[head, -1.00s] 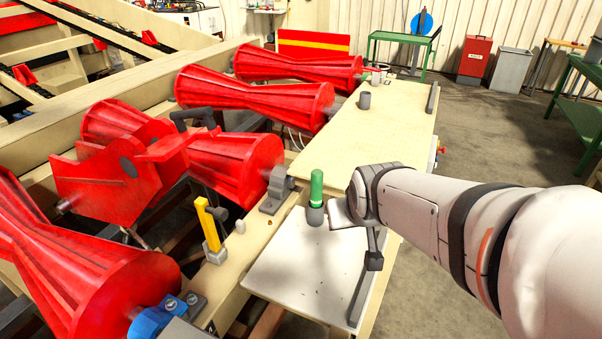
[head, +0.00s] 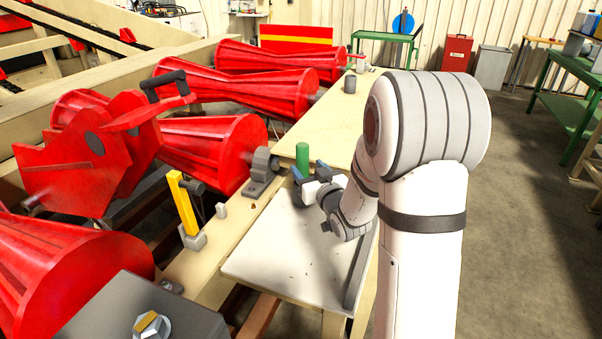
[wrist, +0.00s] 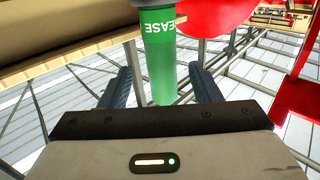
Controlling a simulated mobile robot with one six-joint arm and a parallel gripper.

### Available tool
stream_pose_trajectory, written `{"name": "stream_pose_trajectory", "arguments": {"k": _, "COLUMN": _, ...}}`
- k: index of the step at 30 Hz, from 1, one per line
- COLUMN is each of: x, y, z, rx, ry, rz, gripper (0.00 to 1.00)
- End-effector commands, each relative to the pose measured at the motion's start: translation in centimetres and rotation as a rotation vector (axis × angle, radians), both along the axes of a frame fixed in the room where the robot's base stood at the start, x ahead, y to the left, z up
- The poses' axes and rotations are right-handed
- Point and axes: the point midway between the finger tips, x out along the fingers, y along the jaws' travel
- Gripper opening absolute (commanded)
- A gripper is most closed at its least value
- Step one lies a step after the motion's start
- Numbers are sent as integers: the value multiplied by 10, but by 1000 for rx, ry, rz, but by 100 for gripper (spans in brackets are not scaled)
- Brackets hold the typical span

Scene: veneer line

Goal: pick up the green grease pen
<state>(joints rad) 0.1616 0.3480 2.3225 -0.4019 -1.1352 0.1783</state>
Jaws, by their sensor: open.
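The green grease pen (head: 302,157) stands upright at the far end of the white tray, by the edge of the wooden bench. Its lower part is hidden behind my gripper in the head view. My gripper (head: 308,172) is open beside it, with its blue-grey fingers reaching toward the pen. In the wrist view the pen (wrist: 159,62), with the letters "EASE" on it, appears between the two open fingers (wrist: 162,85). A gap shows on each side, so neither finger looks to touch it.
The white tray (head: 285,255) is otherwise clear, with a dark bar on its right. A grey cup (head: 350,84) stands farther along the bench. Red rollers (head: 215,150) and a grey bearing block (head: 262,172) lie left of the pen. A yellow handle (head: 183,203) stands nearer.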

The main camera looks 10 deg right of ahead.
Motion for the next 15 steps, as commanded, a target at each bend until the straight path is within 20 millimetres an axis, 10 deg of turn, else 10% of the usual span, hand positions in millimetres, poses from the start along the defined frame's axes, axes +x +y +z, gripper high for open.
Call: {"name": "stream_pose_trajectory", "arguments": {"k": 15, "x": 60, "y": 14, "z": -2, "rx": -1, "ry": 3, "rz": -1, "gripper": 57}}
